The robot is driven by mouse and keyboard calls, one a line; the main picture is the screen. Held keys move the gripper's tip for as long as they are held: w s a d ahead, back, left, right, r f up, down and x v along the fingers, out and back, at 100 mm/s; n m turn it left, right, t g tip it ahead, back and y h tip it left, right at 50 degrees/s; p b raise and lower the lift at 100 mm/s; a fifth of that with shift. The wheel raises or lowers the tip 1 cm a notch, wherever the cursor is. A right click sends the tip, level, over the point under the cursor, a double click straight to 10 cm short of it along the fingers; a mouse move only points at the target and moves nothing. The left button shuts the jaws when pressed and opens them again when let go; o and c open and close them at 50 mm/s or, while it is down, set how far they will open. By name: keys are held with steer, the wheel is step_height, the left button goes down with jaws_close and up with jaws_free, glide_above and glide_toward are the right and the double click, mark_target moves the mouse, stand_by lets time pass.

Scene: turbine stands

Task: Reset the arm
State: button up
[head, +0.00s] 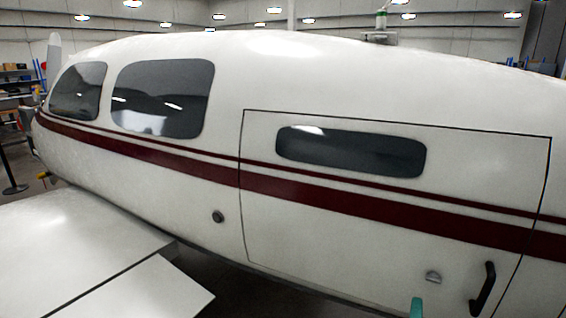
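My gripper does not show clearly in the head view. A small teal piece (417,308) juts up at the bottom edge, right of the middle. I cannot tell whether it is part of my arm. No gripper fingers can be made out, and nothing held is visible.
A white aircraft fuselage (300,80) with dark red stripes fills most of the view. Its closed door (350,220) has a dark handle (482,288) at lower right. A white wing (80,245) spreads at lower left. A post (8,165) stands at far left.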

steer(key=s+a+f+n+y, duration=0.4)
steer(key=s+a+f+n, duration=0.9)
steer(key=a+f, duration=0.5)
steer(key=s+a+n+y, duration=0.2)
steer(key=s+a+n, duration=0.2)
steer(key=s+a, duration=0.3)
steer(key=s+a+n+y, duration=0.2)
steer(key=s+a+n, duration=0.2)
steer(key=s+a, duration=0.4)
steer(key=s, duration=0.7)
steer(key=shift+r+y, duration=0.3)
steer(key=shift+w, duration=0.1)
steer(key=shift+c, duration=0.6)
